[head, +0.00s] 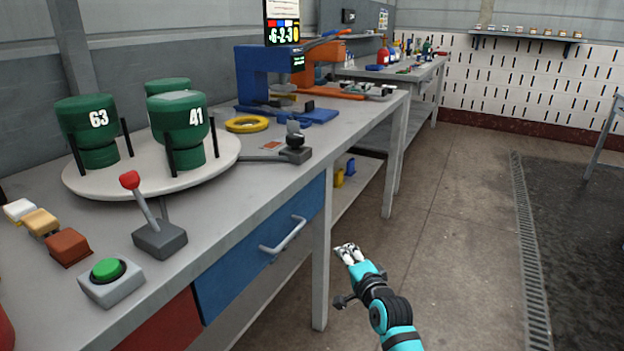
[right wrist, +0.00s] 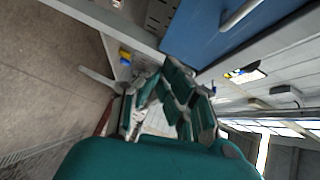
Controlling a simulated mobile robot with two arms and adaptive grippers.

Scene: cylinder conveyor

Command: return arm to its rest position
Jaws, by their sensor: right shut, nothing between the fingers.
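My right gripper (head: 349,253) is in the head view, low and to the right of the workbench (head: 262,183), over the floor. It is shut and holds nothing. It is apart from the bench and its blue drawer (head: 262,250). In the right wrist view my right gripper's fingers (right wrist: 160,110) show in the middle, with the blue drawer front (right wrist: 208,30) above them. My left gripper is in neither view.
On the bench stand green cylinders (head: 96,158) on a round white turntable (head: 130,190), a red-knobbed lever (head: 160,238), a green button (head: 108,270) and a blue press (head: 255,75). The drawer handle (head: 283,236) sticks out. Open floor (head: 450,200) lies to the right.

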